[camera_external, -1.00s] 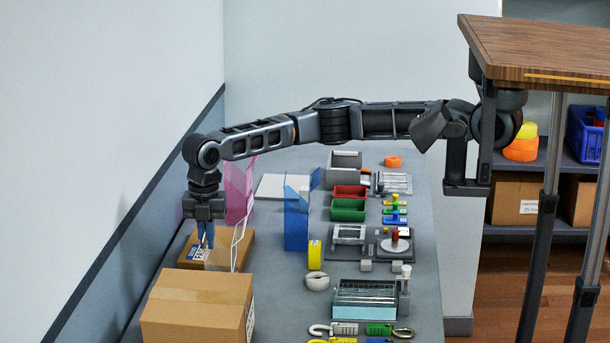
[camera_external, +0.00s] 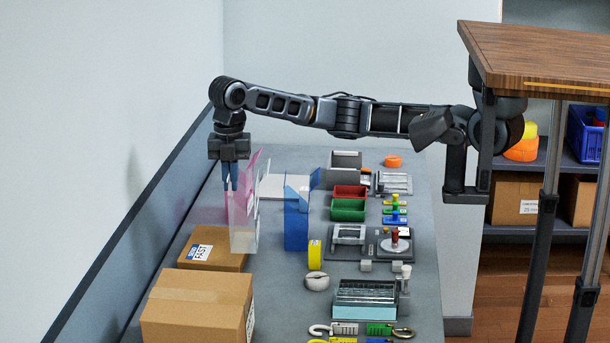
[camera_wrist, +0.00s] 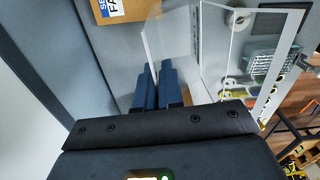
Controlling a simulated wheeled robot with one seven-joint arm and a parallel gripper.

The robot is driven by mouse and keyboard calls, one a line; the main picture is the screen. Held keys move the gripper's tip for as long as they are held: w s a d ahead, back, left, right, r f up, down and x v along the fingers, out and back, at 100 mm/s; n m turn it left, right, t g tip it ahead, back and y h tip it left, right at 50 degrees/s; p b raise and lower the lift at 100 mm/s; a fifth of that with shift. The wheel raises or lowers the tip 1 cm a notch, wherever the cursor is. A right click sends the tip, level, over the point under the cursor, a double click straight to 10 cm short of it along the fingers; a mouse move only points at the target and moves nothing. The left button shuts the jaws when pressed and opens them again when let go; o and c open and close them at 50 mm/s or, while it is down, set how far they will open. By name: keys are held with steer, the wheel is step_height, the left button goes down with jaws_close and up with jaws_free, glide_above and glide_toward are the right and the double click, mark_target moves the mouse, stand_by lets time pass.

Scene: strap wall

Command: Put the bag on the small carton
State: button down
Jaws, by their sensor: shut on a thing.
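My gripper (camera_external: 231,188) is raised above the bench near the left wall, pointing down. Its blue fingers (camera_wrist: 158,88) are closed on a clear folded panel (camera_external: 245,235), which hangs below them, to the right of and behind the small carton. The clear panel (camera_wrist: 213,45) spreads ahead of the fingers in the wrist view. The small carton (camera_external: 228,261) is a low brown box with a blue and white label on top; its top looks bare. A corner of it (camera_wrist: 135,12) shows in the wrist view. I cannot make out anything that is plainly a bag.
A larger carton (camera_external: 195,305) stands in front of the small one. A pink panel (camera_external: 238,195) stands close to my gripper, and a blue panel (camera_external: 296,222) stands to its right. Trays, clips and tools crowd the bench's right side. The wall bounds the left.

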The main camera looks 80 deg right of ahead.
steer(key=s+a+r+m+p, duration=0.2)
steer(key=a+r+m, duration=0.6)
steer(key=a+m, duration=0.15)
steer(key=s+a+r+m+p, duration=0.2)
steer(key=a+r+m, duration=0.65)
steer(key=a, duration=0.25)
steer(key=w+a+f+m+p, duration=0.1)
steer(key=w+a+f, duration=0.1)
steer(key=a+f, duration=0.9)
steer(key=shift+a+f, duration=0.35)
steer(key=shift+f, duration=0.05)
steer(key=shift+f+p, duration=0.1)
steer(key=shift+p, duration=0.3)
steer(key=c, duration=1.3)
jaws_free()
steer(key=shift+w, duration=0.1)
step_height(320, 180, up, 12)
steer(key=shift+r+b, duration=0.15)
steer(key=shift+b, duration=0.2)
